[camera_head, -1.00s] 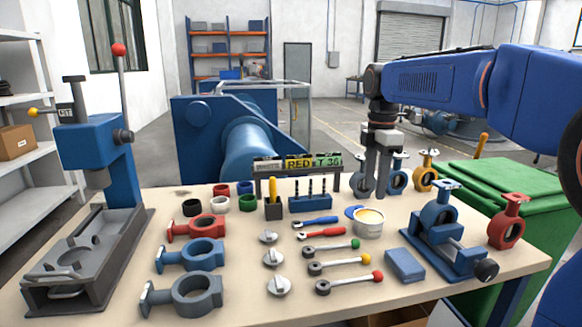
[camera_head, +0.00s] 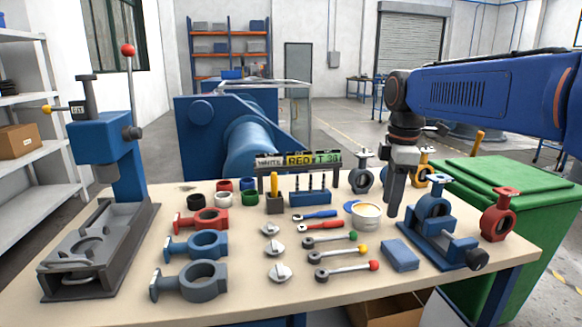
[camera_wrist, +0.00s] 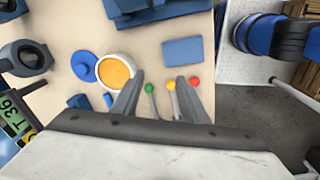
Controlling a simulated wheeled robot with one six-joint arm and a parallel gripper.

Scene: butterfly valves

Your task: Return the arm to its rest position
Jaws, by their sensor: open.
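My blue arm reaches in from the right in the head view. My gripper (camera_head: 394,210) points down above the back right of the workbench (camera_head: 225,292), between the open tin (camera_head: 367,216) and the blue vise with a blue valve body (camera_head: 434,212). In the wrist view my gripper (camera_wrist: 163,92) is open, with its two fingers apart and nothing between them held. Lever handles with green, yellow and red knobs (camera_wrist: 172,85) show below and between the fingers. The tin with orange contents (camera_wrist: 115,72) lies just left of the fingers.
A blue block (camera_head: 400,255) lies before the vise. A red valve (camera_head: 498,214) stands at the right edge, near a green bin (camera_head: 525,195). A press (camera_head: 105,155) stands at the left. Valve bodies (camera_head: 197,245), discs and tools cover the bench. Space above the bench front is clear.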

